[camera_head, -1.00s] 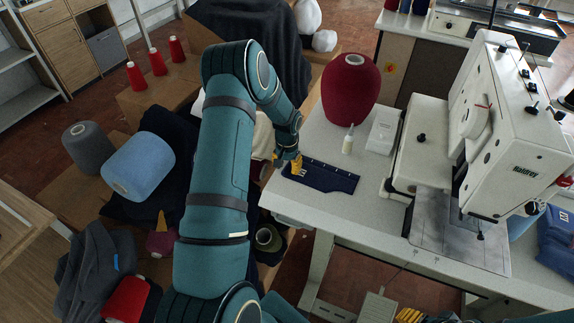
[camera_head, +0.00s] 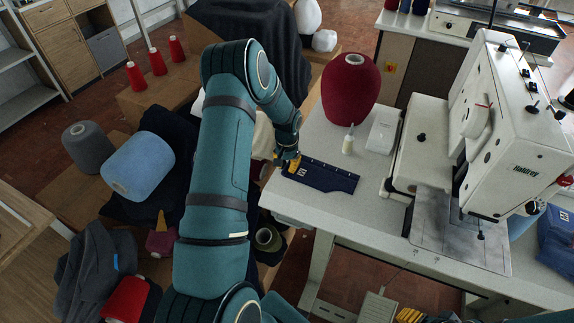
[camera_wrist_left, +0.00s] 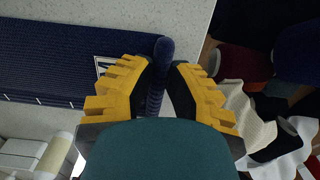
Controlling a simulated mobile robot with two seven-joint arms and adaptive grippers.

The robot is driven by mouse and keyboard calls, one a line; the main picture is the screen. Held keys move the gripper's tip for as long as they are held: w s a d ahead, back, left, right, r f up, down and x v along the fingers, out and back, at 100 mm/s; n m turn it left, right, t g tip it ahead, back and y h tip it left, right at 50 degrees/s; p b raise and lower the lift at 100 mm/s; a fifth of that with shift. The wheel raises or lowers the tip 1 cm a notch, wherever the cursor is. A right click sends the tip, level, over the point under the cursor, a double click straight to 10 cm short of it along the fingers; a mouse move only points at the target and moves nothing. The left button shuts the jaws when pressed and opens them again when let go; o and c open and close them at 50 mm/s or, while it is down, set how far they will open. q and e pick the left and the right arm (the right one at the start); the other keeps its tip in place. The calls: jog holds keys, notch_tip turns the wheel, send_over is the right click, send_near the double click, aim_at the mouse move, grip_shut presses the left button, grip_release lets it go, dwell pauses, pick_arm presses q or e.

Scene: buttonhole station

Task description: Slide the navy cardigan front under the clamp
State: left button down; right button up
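The navy cardigan front (camera_head: 330,178) lies flat on the pale machine table, left of the sewing machine, with a small white label near its left end. In the left wrist view its edge (camera_wrist_left: 162,48) stands up as a dark ridge between my fingers. My left gripper (camera_head: 291,162) is at the cardigan's left end; its yellow-backed fingers (camera_wrist_left: 165,75) are closed around that edge. The machine's working area (camera_head: 462,215), with its metal plate, is well to the right; the clamp is hard to make out there. My right gripper (camera_head: 408,315) shows only in part at the bottom edge.
A large dark red yarn cone (camera_head: 350,88), a small white bottle (camera_head: 348,140) and a white box (camera_head: 383,131) stand behind the cardigan. The white buttonhole machine (camera_head: 515,130) fills the right. The table strip between cardigan and machine is clear.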

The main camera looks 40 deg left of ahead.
dwell(0.5)
pick_arm(q)
jog(key=shift+r+p, duration=1.45)
jog(key=shift+r, duration=1.05)
